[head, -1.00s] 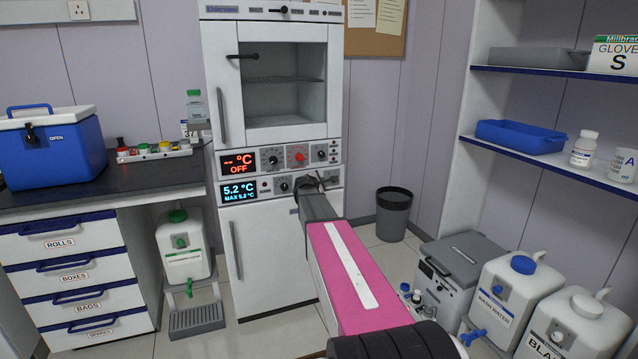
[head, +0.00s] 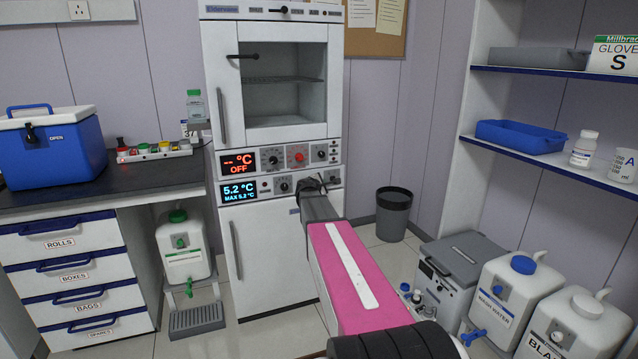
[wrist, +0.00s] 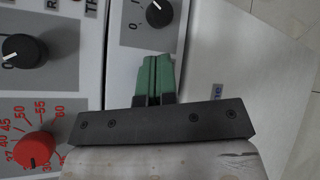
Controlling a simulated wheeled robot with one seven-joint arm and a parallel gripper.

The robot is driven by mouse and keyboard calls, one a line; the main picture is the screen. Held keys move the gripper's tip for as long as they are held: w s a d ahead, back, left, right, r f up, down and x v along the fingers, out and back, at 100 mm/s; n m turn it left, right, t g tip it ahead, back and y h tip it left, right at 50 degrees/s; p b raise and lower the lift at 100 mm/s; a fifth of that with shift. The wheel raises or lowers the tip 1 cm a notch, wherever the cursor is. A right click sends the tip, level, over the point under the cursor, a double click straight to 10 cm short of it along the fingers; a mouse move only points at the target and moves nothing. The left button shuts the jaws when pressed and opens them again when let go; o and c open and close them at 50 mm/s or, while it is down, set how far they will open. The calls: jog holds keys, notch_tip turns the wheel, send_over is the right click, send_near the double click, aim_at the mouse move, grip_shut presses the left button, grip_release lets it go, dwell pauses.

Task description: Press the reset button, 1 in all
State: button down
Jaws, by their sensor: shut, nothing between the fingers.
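My gripper (head: 311,184) is at the lower control panel (head: 264,188) of the tall white cabinet, just right of that panel's black knob (head: 284,184). In the wrist view the green fingers (wrist: 157,78) are shut together with nothing between them, close over the white panel beside the black knob (wrist: 157,14). I cannot tell if the fingertips touch the panel. I cannot make out a button labelled reset. The panel behind the fingers is hidden.
The upper panel has a red knob (head: 298,156) and a display reading OFF (head: 239,164). The lower display (head: 238,192) reads 5.2 °C. A grey bin (head: 394,213) stands right of the cabinet. A bench with a blue cool box (head: 55,150) is at left.

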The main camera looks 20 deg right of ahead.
jog(key=s, duration=0.5)
jog(key=shift+d, duration=0.1)
dwell(0.8)
jog(key=s+a+f+m+g+y, duration=0.3)
jog(key=s+a+f+m, duration=0.2)
jog(key=s, duration=0.5)
jog(key=s+a+f+m+g+y, duration=0.4)
jog(key=s+a+f+m, duration=0.1)
jog(key=s+a+f, duration=0.4)
jog(key=s+a+f+m+g+y, duration=0.3)
jog(key=s+a+f+m, duration=0.3)
jog(key=s+a, duration=0.3)
jog(key=s+f+g, duration=0.1)
jog(key=s, duration=0.2)
jog(key=shift+s+a+f, duration=0.2)
jog(key=shift+s, duration=0.2)
